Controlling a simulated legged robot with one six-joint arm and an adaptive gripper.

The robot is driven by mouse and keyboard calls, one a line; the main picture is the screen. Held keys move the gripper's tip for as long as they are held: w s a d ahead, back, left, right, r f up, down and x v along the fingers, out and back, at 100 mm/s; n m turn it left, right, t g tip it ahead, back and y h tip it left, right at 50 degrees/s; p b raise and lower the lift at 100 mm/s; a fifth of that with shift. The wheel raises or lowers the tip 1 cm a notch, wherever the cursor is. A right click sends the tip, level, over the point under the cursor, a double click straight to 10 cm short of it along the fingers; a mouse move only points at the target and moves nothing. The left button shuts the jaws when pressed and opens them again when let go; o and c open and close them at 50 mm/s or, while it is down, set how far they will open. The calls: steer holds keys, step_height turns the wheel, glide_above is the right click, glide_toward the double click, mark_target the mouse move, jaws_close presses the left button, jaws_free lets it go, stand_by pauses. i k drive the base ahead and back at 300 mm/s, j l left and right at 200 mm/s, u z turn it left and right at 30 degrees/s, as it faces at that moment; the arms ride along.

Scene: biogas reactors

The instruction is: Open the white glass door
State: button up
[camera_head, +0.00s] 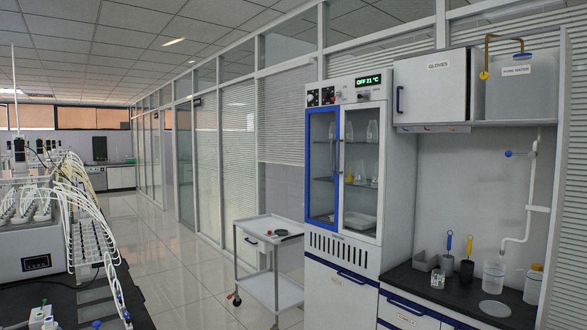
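The white glass door (362,168) is the right-hand door of a tall white cabinet (343,262), right of the picture's middle. It looks shut, and flasks and dishes on shelves show through its glass. A thin upright handle seems to run along its left edge, but it is too small to tell for sure. The blue-framed glass door (322,168) beside it on the left also looks shut. A display on top of the cabinet reads "OFF 21 °C". My gripper and arm are not in view.
A white trolley (270,285) with a small dark item on top stands just left of the cabinet. A black counter (455,295) with beakers and brushes is at right, under a gloves cupboard (432,90). A bench with reactors and tubes (45,225) is at left. Tiled floor lies clear between.

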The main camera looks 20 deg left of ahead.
mark_target(383, 105)
steer(key=u, duration=0.55)
steer(key=i+j, duration=0.2)
steer(key=i, duration=0.85)
steer(key=i+j+u, duration=0.1)
steer(key=i, duration=0.9)
steer(key=j, duration=0.1)
